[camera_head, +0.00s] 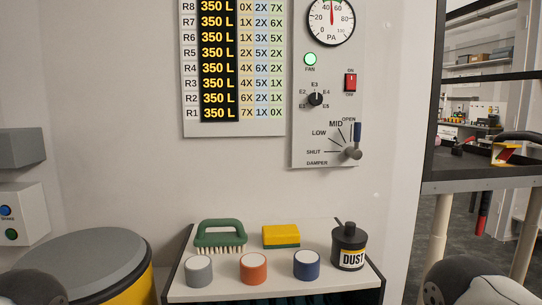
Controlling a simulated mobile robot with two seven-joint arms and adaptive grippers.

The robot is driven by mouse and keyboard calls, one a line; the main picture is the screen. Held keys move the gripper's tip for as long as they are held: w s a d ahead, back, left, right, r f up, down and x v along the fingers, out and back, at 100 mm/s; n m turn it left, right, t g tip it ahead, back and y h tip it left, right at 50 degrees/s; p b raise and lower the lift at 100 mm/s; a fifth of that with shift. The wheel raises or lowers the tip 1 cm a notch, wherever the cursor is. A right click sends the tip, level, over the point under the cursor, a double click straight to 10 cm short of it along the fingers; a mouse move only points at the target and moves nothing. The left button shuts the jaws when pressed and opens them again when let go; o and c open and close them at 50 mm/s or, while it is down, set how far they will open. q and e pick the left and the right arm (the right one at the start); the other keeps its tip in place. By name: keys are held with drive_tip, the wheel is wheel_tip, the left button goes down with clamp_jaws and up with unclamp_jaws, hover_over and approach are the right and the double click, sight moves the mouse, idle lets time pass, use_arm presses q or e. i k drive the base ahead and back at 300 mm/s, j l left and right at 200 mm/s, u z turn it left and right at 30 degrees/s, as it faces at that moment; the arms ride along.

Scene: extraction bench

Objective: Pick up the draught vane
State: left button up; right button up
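I cannot pick out a draught vane with certainty in the head view. A small yellow and red piece (507,153) stands at the right, by a dark bench top, but I cannot tell what it is. Only rounded parts of my two arms show at the bottom left and bottom right corners. Neither of my grippers is in view.
A small white-topped stand (225,292) holds a green brush (220,233), yellow-green sponge (281,236), grey, orange and blue-sided pots, and a black DUST bottle (348,247). A lidded yellow bin (85,262) stands left. A damper panel (325,120) hangs on the wall.

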sight(513, 151)
drive_tip(key=z, duration=1.6)
drive_tip(key=i+l+u, duration=0.4)
drive_tip(key=i+l, duration=0.55)
drive_tip(key=i, duration=0.3)
drive_tip(key=i+l+u, duration=0.35)
drive_tip(key=i+l, duration=0.7)
drive_tip(key=l, duration=0.25)
